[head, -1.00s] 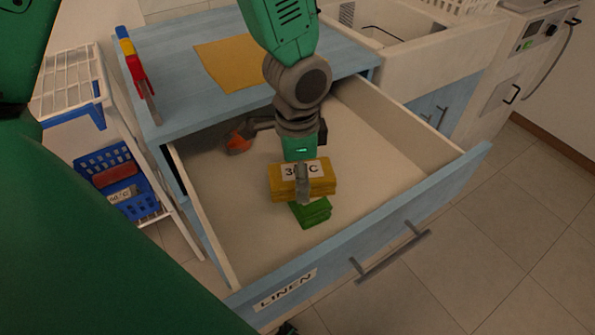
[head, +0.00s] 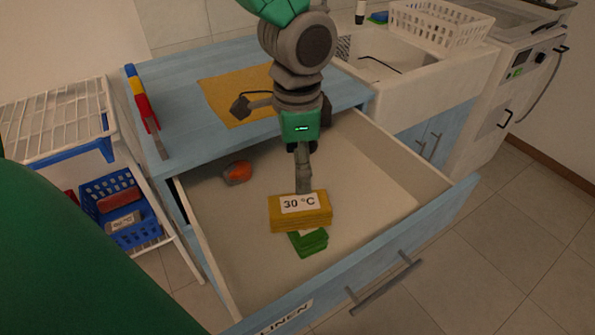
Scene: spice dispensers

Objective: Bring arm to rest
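A stack of yellow folded cloths (head: 300,218) with a "30 °C" label lies in the open linen drawer (head: 365,180). It partly covers a green folded cloth stack (head: 308,243). My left gripper (head: 304,188) points down just behind the yellow stack, its tip close to the stack's back edge. Its fingers are seen edge-on as one grey strip, so I cannot tell how far apart they are. My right gripper is not in view.
An orange-red item (head: 238,172) lies at the drawer's back left. A yellow cloth (head: 235,95) lies on the blue counter (head: 185,110). A blue basket (head: 135,232) and a white rack (head: 55,120) stand left. The drawer's right part is bare.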

